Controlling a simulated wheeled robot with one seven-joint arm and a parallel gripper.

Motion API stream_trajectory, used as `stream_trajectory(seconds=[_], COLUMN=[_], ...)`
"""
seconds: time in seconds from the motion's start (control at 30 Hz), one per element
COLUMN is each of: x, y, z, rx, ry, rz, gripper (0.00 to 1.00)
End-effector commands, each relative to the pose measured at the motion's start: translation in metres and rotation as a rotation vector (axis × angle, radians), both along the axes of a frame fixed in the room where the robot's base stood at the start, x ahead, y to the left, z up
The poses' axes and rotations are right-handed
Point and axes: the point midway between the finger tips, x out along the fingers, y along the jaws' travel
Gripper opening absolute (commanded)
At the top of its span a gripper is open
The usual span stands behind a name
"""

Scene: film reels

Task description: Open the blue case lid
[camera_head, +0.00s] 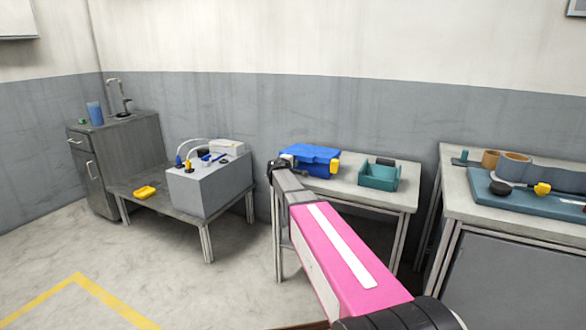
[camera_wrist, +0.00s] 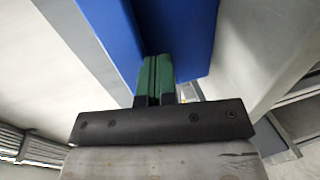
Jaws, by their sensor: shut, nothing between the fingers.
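The blue case (camera_head: 310,159) lies on the middle table, with a yellow piece at its right end. Its blue surfaces also fill the top of the wrist view (camera_wrist: 182,35). From the head view I cannot tell clearly whether the lid is raised. My gripper (camera_head: 284,161) is at the left end of the case. In the wrist view my gripper (camera_wrist: 155,62) shows its green fingers pressed together, right against or very close to the blue case. Nothing shows between the fingers. Whether they touch the case, I cannot tell.
A teal open bin (camera_head: 378,182) stands right of the case on the same pale table (camera_head: 385,199). A grey box machine (camera_head: 208,192) stands on a low table to the left. A bench (camera_head: 480,214) with a teal tray is at the right.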

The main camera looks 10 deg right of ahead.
Motion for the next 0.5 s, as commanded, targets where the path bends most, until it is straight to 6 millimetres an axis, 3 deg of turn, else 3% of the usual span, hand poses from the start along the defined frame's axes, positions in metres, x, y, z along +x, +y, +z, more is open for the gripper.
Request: stream_trajectory(seconds=[0.5], x=[0.008], y=[-0.006], z=[0.038], rx=[0.0], ry=[-0.001], rz=[0.0], gripper=[0.0])
